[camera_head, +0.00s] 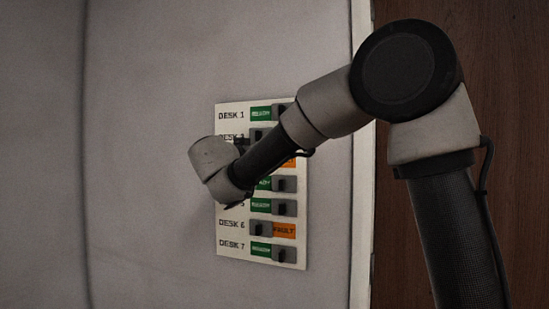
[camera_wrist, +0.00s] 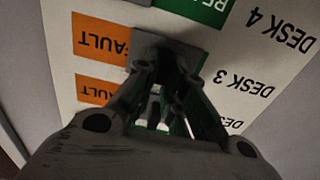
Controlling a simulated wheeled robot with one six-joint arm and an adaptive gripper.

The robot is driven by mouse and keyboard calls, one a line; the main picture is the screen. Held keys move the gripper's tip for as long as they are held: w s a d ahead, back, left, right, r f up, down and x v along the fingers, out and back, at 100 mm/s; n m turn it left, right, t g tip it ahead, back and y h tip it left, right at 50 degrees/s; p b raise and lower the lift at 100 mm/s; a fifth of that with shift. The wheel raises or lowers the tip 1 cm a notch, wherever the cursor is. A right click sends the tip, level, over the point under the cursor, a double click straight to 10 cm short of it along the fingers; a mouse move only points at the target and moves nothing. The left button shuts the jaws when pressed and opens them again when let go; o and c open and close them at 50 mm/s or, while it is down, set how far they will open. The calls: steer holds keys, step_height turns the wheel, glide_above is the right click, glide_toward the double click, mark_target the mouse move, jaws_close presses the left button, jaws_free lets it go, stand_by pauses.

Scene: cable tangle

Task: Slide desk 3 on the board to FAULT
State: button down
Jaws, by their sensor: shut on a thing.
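In the wrist view, which shows the board upside down, my gripper (camera_wrist: 165,75) is shut on the grey slider (camera_wrist: 150,48) in the DESK 3 row. The slider lies between the DESK 3 name (camera_wrist: 237,84) and an orange FAULT label (camera_wrist: 100,38). Most of FAULT is uncovered, with its first letter hidden at the slider's edge. Some dark green shows around my fingers; I cannot tell exactly which row it belongs to. In the head view, my wrist and forearm hide the DESK 3 slider, and a bit of orange (camera_head: 289,162) shows beside the arm.
The white board (camera_head: 233,252) hangs on a grey panel (camera_head: 150,150). The DESK 4 row (camera_wrist: 280,32) and another FAULT label (camera_wrist: 97,90) are close to my fingers. The DESK 6 slider (camera_head: 260,229) is left, with FAULT showing. The DESK 7 slider (camera_head: 284,254) is right.

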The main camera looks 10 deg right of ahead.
steer(key=shift+w+a+r, duration=0.1)
steer(key=shift+w+a, duration=0.25)
steer(key=shift+a, duration=0.15)
steer(key=c, duration=1.5)
jaws_free()
steer(key=shift+a, duration=0.15)
steer(key=v, duration=1.1)
steer(key=shift+s+a, duration=0.2)
steer(key=shift+s, duration=0.15)
